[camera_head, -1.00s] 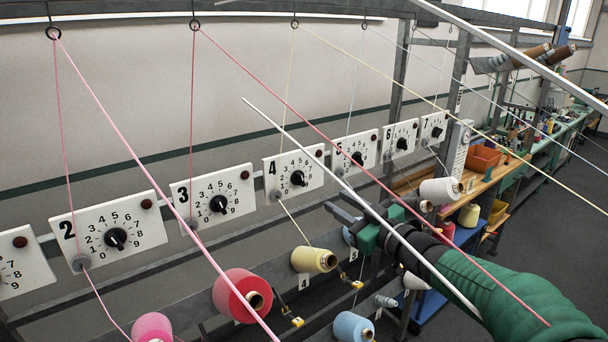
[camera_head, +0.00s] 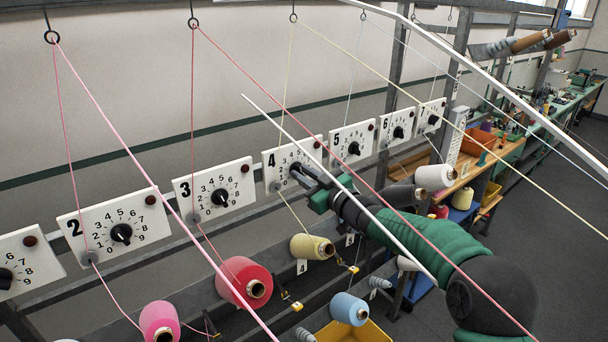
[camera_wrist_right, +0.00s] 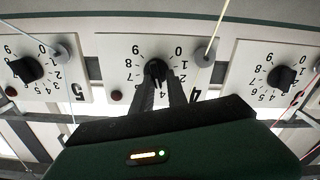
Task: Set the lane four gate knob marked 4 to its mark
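The lane 4 plate (camera_head: 320,147) is white with a bold 4, a digit dial and a brown button at its upper right. Its black gate knob (camera_head: 296,168) is largely covered by my right gripper (camera_head: 302,174). In the right wrist view the plate appears upside down, with the knob (camera_wrist_right: 156,69) straight ahead. The two dark fingers of my right gripper (camera_wrist_right: 161,85) reach its near edge, with a narrow gap between them. I cannot tell whether they press on the knob. The knob's pointer direction and any set mark are not clear. My left gripper is out of view.
Similar plates stand either side, including lane 3 (camera_head: 241,177) and lane 5 (camera_head: 367,136). Taut yarns cross in front of the plates. A yellow cone (camera_head: 307,247) and a red cone (camera_head: 235,281) sit below. A grey guide disc (camera_wrist_right: 205,56) is beside the lane 4 dial.

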